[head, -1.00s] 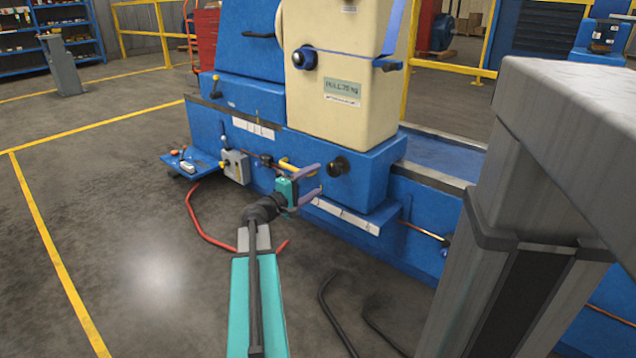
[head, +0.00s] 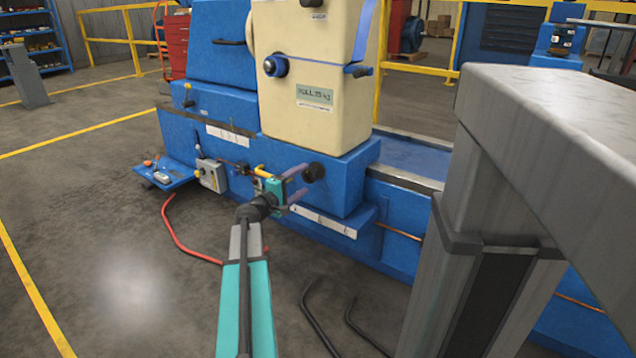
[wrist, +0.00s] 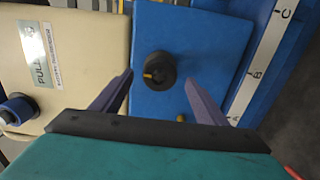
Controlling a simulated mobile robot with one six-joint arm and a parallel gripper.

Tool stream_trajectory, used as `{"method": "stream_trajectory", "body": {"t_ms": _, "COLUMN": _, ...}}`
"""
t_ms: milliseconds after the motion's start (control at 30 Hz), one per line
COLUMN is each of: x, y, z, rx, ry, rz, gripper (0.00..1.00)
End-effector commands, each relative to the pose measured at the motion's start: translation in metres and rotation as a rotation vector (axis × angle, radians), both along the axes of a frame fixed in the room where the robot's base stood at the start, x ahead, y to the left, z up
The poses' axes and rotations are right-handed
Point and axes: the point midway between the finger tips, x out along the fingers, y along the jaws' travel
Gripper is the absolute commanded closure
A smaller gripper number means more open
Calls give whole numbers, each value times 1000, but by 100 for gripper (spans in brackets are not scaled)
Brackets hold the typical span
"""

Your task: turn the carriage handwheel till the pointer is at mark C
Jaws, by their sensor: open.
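The black round handwheel (head: 314,171) sits on the blue front of the carriage (head: 345,185). In the wrist view the handwheel (wrist: 160,70) shows face-on, with a short yellow mark on its left side. My gripper (head: 302,183) is open in front of it. In the wrist view its two purple fingers stand apart, one to each side below the wheel, with a gap to it. The white scale strip (wrist: 262,60) with marks A, B and C runs along the right. I cannot make out a pointer against it.
A blue-rimmed knob (head: 275,66) is on the cream housing (head: 320,110) above. A small grey box (head: 212,175) and a blue shelf (head: 165,175) are at left. A large grey structure (head: 440,265) fills the right foreground. Red and black hoses lie on the floor.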

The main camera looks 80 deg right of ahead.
Motion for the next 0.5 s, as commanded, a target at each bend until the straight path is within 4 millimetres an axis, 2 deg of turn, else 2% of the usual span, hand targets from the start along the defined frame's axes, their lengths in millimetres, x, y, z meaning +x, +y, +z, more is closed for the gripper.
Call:
{"method": "stream_trajectory", "body": {"t_ms": 333, "x": -14, "y": -26, "z": 0, "rx": 0, "ry": 1, "rz": -1, "gripper": 33}}
{"method": "stream_trajectory", "body": {"t_ms": 500, "x": -13, "y": -23, "z": -1, "rx": 0, "ry": 0, "rz": 0, "gripper": 33}}
